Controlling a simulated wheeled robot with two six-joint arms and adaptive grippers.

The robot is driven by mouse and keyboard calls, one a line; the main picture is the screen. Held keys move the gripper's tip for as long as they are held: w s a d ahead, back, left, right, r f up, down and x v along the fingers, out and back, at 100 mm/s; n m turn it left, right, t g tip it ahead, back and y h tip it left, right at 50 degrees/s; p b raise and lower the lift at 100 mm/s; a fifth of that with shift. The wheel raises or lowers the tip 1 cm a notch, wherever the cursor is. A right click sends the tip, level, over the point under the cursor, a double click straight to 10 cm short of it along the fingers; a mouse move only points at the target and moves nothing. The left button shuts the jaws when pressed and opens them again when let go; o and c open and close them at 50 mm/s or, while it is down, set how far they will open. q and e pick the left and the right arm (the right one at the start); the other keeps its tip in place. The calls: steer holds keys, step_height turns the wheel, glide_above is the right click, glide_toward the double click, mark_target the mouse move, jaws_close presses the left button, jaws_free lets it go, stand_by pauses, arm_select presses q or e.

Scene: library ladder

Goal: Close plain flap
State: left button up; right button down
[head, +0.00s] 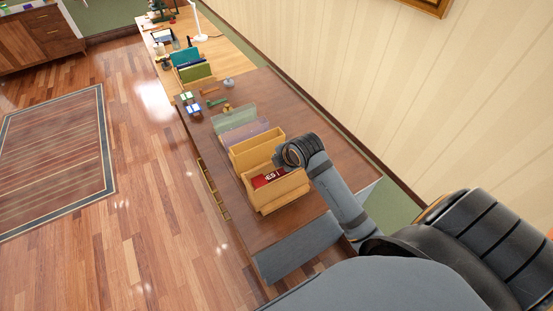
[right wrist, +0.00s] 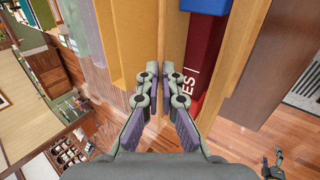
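A light wooden box (head: 283,193) stands on the dark wooden desk, with a red lettered item (head: 268,178) inside. The red item (right wrist: 203,60) also shows in the right wrist view. Just behind stands a second wooden box (head: 257,150). I cannot tell which panel is the plain flap. My right gripper (head: 284,161) is at the wooden boxes, beside the red item. In the right wrist view its fingers (right wrist: 160,85) are close together with a narrow gap at a wooden panel (right wrist: 173,35); contact is unclear.
Translucent green (head: 234,117) and purple (head: 247,135) panels stand farther along the desk (head: 222,172). Beyond are small items, coloured folders (head: 193,68) and a white lamp (head: 200,25). A grey panel (head: 295,248) is at the desk's near end.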

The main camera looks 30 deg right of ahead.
steer(key=shift+s+f+t+b, duration=0.35)
steer(key=shift+f+t+b, duration=0.15)
steer(key=shift+t+b, duration=0.45)
steer(key=shift+s+t+b, duration=0.1)
steer(key=shift+t+b, duration=0.35)
steer(key=shift+b, duration=0.1)
steer(key=c, duration=2)
jaws_free()
steer(key=shift+r, duration=0.1)
steer(key=shift+c, duration=0.2)
steer(key=o, duration=0.5)
steer(key=shift+r, duration=0.15)
step_height(320, 180, up, 10)
steer(key=shift+f, duration=0.15)
